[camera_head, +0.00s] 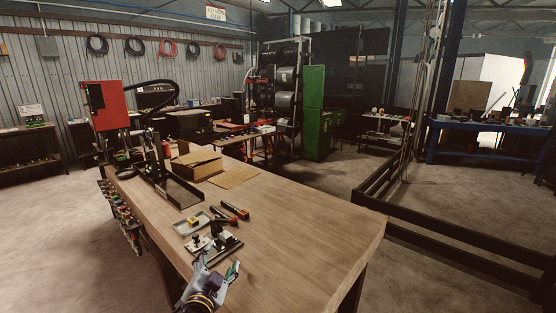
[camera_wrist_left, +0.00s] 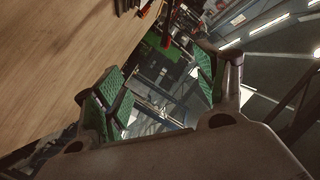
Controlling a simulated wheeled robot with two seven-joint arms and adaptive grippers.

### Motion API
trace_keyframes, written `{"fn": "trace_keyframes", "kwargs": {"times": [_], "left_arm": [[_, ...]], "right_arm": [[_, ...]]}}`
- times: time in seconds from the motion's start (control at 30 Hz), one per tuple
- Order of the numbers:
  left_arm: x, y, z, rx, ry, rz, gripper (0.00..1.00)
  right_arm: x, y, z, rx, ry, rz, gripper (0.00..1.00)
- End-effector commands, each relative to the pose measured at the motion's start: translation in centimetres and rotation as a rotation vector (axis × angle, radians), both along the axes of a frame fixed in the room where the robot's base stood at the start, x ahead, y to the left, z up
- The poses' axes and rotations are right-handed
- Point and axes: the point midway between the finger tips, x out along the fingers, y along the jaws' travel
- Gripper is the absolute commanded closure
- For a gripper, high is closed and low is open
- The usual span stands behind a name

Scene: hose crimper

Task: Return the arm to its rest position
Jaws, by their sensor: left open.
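My left gripper (camera_head: 218,272) is at the front edge of the wooden workbench (camera_head: 290,220) in the head view, low in the picture. Its green finger pads stand apart and nothing is between them. In the left wrist view the open gripper (camera_wrist_left: 155,90) shows its two green-padded fingers spread wide, with the bench top (camera_wrist_left: 60,60) at the upper left and the room beyond. My right gripper is not in either view.
A cardboard box (camera_head: 196,164) and a red machine (camera_head: 107,106) stand farther back. The bench's right half is clear.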

Motion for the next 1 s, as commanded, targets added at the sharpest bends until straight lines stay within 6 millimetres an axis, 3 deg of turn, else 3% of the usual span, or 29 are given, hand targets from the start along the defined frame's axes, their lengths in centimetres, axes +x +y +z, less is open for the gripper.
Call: {"fn": "trace_keyframes", "kwargs": {"times": [0.27, 0.6, 0.8, 1.0], "left_arm": [[-5.3, 3.5, -7.9, -0.157, 0.336, 0.145, 0.29], [-14.7, 5.5, -15.7, -0.307, 0.749, 0.278, 0.29], [-18.9, 5.7, -17.8, -0.353, 0.904, 0.316, 0.29], [-21.8, 5.7, -18.9, -0.381, 1.006, 0.337, 0.29]], "right_arm": [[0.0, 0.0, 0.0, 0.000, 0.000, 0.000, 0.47], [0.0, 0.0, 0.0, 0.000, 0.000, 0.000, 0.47], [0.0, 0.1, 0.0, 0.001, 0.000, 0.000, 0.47], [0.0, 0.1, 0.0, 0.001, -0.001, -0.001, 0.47]]}}
